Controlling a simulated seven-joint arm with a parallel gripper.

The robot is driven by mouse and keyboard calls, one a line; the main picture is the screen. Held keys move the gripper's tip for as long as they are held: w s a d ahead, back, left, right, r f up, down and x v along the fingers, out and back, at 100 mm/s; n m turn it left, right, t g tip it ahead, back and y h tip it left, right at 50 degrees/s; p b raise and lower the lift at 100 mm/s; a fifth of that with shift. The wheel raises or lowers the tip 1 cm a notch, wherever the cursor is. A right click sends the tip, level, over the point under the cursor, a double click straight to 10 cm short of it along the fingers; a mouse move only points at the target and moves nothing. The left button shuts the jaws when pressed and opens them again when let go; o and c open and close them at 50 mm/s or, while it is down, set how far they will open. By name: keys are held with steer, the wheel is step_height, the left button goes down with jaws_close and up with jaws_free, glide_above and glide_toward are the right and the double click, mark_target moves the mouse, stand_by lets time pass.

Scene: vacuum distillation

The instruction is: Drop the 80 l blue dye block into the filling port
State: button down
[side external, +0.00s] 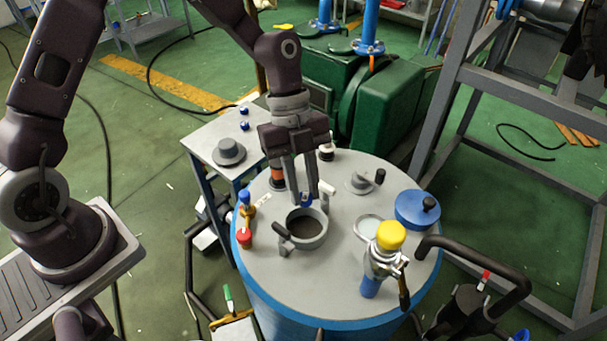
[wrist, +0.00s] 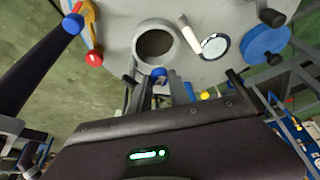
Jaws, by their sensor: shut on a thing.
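My gripper (side external: 304,199) is shut on a small blue dye block (side external: 307,200), held between the fingertips. In the wrist view, the block (wrist: 159,73) shows between the fingers (wrist: 160,84), below the port in the picture. The filling port (side external: 305,228) is an open round grey collar with a dark inside, on the grey lid of the blue tank. It also shows in the wrist view (wrist: 155,43). The block appears above the port's far rim; its exact height over the opening is hard to tell.
The tank lid (side external: 340,195) also carries a yellow-capped valve (side external: 390,236), a blue cap (side external: 417,208), a round sight glass (side external: 369,228) and a red-and-blue-handled fitting (side external: 244,215). A small side table holds a grey lid (side external: 229,152) and other small blue pieces (side external: 245,126).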

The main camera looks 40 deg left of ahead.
steer(key=shift+f, duration=2.85)
steer(key=c, duration=0.6)
jaws_free()
steer(key=shift+r, duration=0.1)
steer(key=shift+r, duration=3.45)
steer(key=shift+a+r, duration=0.1)
